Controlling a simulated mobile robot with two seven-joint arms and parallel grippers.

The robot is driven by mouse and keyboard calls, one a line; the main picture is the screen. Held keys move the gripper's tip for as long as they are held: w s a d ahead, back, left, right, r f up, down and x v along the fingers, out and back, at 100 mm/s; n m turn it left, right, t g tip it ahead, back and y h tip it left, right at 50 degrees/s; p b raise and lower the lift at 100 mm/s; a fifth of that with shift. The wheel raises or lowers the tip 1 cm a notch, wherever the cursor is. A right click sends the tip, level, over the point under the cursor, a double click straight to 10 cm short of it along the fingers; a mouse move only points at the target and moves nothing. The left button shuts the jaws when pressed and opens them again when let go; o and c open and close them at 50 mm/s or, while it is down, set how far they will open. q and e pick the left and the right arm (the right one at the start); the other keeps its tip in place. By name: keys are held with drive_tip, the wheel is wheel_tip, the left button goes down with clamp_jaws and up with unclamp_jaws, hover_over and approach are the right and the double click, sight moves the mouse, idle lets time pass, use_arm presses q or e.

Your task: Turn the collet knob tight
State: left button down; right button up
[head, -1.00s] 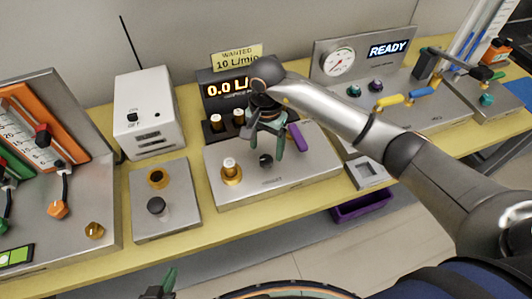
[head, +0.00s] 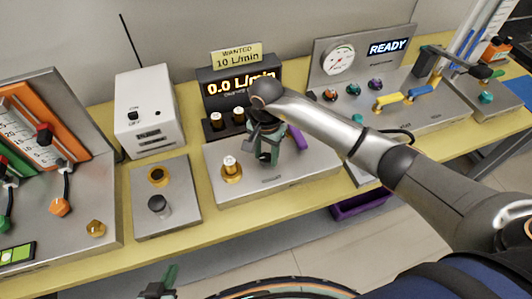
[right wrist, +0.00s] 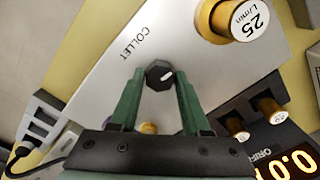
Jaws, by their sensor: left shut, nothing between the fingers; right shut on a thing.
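The collet knob (right wrist: 158,75) is a small dark faceted knob with a white mark. It stands on a silver panel (right wrist: 110,75) labelled COLLET. My right gripper (right wrist: 159,80) is shut on the knob, with a green finger on each side of it. In the head view my right gripper (head: 267,157) points down at the panel and hides the knob. My left gripper (head: 160,285) is shut and empty at the bottom edge, away from the bench.
A gold fitting with a white top (head: 231,170) stands left of the knob, and a purple lever (head: 297,137) to its right. Behind is a display (head: 242,88) reading 0.0 L/min. A black knob (head: 158,206) sits on the panel to the left.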

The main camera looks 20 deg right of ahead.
clamp_jaws()
